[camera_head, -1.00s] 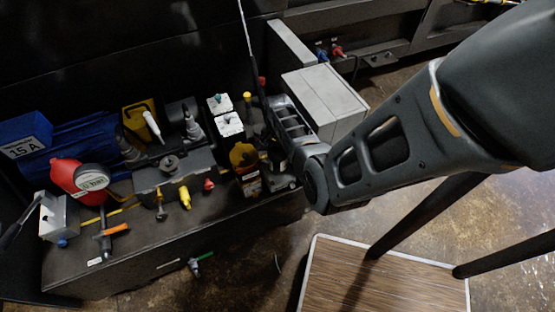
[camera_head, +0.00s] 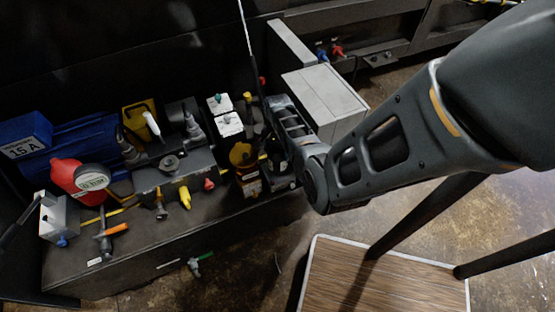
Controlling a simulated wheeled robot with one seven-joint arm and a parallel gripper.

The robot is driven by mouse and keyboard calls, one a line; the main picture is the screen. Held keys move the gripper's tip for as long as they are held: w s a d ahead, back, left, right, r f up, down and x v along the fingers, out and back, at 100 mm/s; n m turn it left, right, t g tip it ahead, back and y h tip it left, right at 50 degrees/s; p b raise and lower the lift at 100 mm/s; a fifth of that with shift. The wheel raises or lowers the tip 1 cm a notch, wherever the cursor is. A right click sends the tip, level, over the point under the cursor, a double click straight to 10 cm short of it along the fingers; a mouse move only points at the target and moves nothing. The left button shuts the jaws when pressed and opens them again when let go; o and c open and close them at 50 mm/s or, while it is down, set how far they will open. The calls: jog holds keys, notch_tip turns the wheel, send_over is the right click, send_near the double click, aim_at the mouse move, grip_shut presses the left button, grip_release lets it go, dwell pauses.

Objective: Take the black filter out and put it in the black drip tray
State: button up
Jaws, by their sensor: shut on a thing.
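My arm reaches in from the upper right and bends down beside the machine. My gripper (camera_head: 275,170) is small and dark at the right end of the black machine bench, partly hidden by my own arm links. It is shut on a dark thing, apparently the black filter, whose outline I cannot separate from the gripper and the dark parts around it. It is close to the right of a unit with a yellow round cap (camera_head: 243,154). I cannot make out the black drip tray for certain among the dark surfaces.
The black bench (camera_head: 150,255) carries a blue motor (camera_head: 80,145), a red gauge housing (camera_head: 75,178), a grey valve block (camera_head: 170,180) and a white-topped unit (camera_head: 228,124). A grey box (camera_head: 325,95) stands behind my arm. A wood-topped surface (camera_head: 380,285) lies at the front right.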

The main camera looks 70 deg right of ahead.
jog(key=c, duration=0.4)
jog(key=n, duration=0.5)
jog(key=shift+c, duration=0.2)
jog(key=shift+n, duration=0.5)
